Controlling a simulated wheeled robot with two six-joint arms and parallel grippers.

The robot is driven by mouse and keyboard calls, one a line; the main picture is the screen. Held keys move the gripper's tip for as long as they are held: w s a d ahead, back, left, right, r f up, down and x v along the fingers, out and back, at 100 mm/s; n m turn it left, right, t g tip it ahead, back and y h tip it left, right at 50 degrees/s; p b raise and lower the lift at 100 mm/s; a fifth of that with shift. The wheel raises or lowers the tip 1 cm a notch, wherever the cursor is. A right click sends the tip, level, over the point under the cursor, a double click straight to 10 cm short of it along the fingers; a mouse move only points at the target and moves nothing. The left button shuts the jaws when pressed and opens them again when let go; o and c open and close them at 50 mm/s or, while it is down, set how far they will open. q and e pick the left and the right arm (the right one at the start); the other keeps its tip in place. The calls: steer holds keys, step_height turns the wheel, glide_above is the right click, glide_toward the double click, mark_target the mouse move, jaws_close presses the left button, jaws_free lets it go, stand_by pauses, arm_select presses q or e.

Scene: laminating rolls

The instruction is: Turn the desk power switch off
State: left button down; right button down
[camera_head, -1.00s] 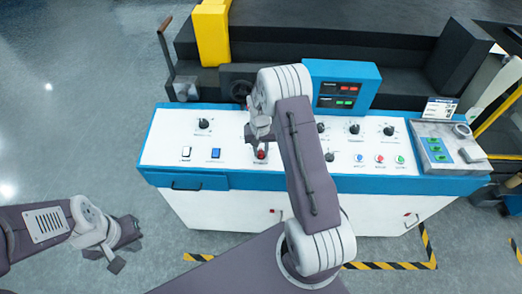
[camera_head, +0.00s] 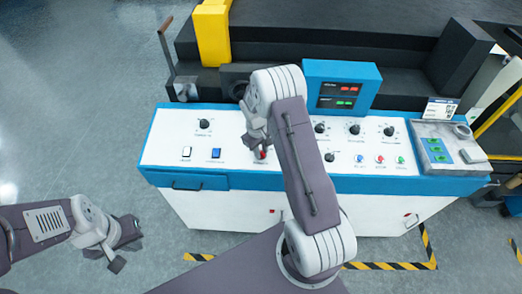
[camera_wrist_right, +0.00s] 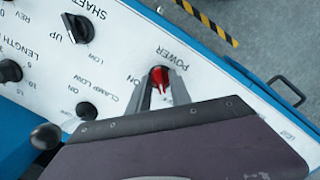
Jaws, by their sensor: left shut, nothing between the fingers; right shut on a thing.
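The power switch is a red rotary knob (camera_wrist_right: 160,76) on the white panel, beside the printed words POWER and ON in the right wrist view. It also shows as a small red spot below my right gripper (camera_head: 258,145) in the head view. The fingers of my right gripper (camera_wrist_right: 161,90) are closed on the two sides of the knob. Part of the knob is hidden by the fingers. My left gripper (camera_head: 126,246) is shut and empty, low at the left, away from the desk.
The blue-edged control desk (camera_head: 190,179) carries black dials (camera_head: 354,129), a white rocker (camera_head: 186,152), a blue rocker (camera_head: 215,153) and several coloured buttons (camera_head: 380,159) near the knob. A blue display box (camera_head: 341,88) stands behind. Open floor lies at the left.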

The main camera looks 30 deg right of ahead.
stand_by(0.5)
steer(key=c, duration=1.5)
jaws_free()
steer(key=shift+w, duration=0.1)
step_height(320, 180, up, 9)
steer(key=a+b, duration=0.1)
steer(key=shift+b, duration=0.35)
steer(key=shift+a, duration=0.1)
